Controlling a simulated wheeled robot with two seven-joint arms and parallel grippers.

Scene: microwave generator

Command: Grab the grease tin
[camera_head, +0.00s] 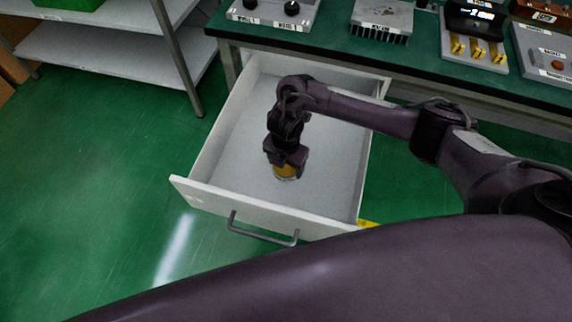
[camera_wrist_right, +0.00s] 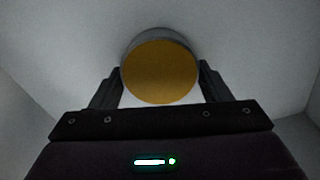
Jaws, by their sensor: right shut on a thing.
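The grease tin (camera_head: 286,172) is a small round tin with a yellow-orange top, inside the open white drawer (camera_head: 235,135). In the right wrist view the tin (camera_wrist_right: 160,72) shows its yellow lid and grey side. My right gripper (camera_head: 286,166) reaches down into the drawer from above and is shut on the tin, one finger on each side of it. The fingers also show in the right wrist view (camera_wrist_right: 160,85). The tin is at or close to the drawer floor; I cannot tell whether it touches. My left gripper is not in view.
The drawer's walls and its front with a grey handle (camera_head: 262,232) surround my right gripper. The green bench top (camera_head: 330,40) above holds several devices, including a finned heat sink (camera_head: 383,18). A white shelf rack (camera_head: 110,50) stands at the left. Green floor lies clear at the left.

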